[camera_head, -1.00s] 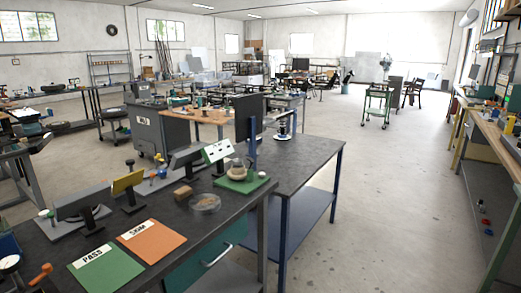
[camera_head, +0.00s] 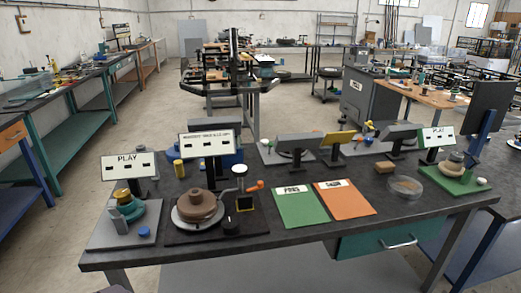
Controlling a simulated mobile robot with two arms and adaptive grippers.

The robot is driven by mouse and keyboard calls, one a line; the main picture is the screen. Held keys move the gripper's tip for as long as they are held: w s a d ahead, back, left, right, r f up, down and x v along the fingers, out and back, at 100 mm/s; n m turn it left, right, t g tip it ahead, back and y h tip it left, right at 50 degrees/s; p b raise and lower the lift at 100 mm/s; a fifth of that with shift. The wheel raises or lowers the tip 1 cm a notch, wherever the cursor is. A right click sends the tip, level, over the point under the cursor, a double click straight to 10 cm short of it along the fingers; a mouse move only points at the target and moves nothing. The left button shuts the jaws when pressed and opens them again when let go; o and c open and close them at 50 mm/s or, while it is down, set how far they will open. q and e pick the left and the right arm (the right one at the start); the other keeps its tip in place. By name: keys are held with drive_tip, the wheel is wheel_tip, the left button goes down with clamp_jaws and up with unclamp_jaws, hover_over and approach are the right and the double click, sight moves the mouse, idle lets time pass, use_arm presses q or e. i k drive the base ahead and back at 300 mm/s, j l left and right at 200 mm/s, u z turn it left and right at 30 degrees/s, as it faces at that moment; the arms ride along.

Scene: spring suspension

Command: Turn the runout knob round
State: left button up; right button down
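A dark fixture (camera_head: 177,234) stands at the left-middle of the near bench, with a brown stepped disc (camera_head: 198,206) on its round plate. A black round knob (camera_head: 231,226) sits at its front right corner, likely the runout knob; its markings are too small to read. A dial gauge post (camera_head: 240,184) with an orange-ended lever (camera_head: 254,186) stands behind the knob. A white display sign (camera_head: 207,145) stands behind the fixture, its text not clearly legible. Neither of my grippers is in view.
Left of it is a grey fixture (camera_head: 110,237) with a green-and-yellow part, a blue knob (camera_head: 144,231) and a PLAY sign (camera_head: 129,166). Right are a green mat (camera_head: 301,211), an orange mat (camera_head: 345,203) and a clear dish (camera_head: 404,188). Open floor lies left of the bench.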

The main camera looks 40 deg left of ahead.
sight(230, 225)
drive_tip(key=u, duration=1.75)
